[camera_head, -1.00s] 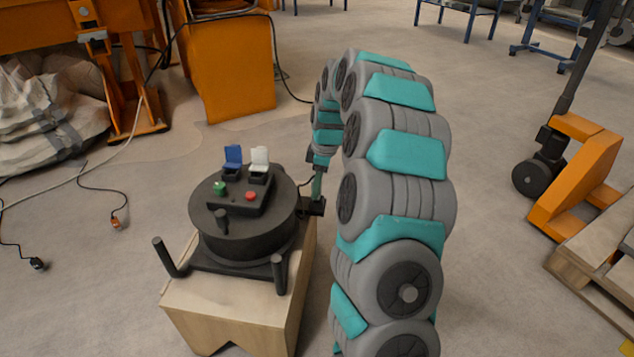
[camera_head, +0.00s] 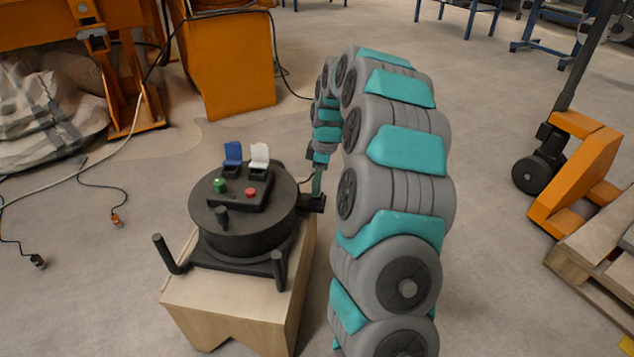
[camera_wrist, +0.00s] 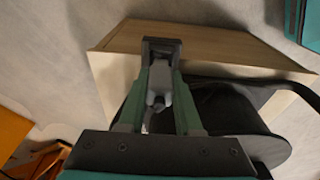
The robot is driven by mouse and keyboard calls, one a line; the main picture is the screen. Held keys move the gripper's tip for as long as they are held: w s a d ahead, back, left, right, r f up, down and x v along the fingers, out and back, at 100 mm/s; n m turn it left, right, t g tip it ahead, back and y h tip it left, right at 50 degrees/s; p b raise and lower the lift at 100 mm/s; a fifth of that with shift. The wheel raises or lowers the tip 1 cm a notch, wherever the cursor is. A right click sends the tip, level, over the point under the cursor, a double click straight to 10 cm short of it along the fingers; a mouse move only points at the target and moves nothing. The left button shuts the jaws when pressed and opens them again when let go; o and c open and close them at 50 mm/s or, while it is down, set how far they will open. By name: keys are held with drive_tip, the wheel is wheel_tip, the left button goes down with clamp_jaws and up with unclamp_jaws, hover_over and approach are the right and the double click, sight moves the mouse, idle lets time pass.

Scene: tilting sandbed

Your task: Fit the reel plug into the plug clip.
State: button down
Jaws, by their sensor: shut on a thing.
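The black cable reel (camera_head: 243,225) sits on a wooden box (camera_head: 225,305). The plug clip looks like the dark block (camera_head: 317,203) at the reel's right side; in the wrist view a dark bracket (camera_wrist: 161,46) stands at the box's edge. My gripper (camera_head: 317,180) points down just above that block. In the wrist view its two green fingers (camera_wrist: 160,82) are closed around a small grey piece, seemingly the reel plug (camera_wrist: 158,98). The fingertips reach the bracket. Whether the plug sits inside the clip or only touches it cannot be told.
Blue and white socket lids (camera_head: 259,155) stand open on the reel's top, beside a green and a red button. Dark posts rise at the reel's front. An orange cabinet (camera_head: 235,70) stands behind, an orange pallet truck (camera_head: 575,175) at right. Floor at left holds loose cables.

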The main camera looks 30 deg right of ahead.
drive_tip(key=shift+f, duration=1.05)
idle(0.5)
drive_tip(key=shift+c, duration=0.2)
unclamp_jaws()
idle(0.4)
drive_tip(key=shift+r+p, duration=1)
drive_tip(key=shift+r, duration=3)
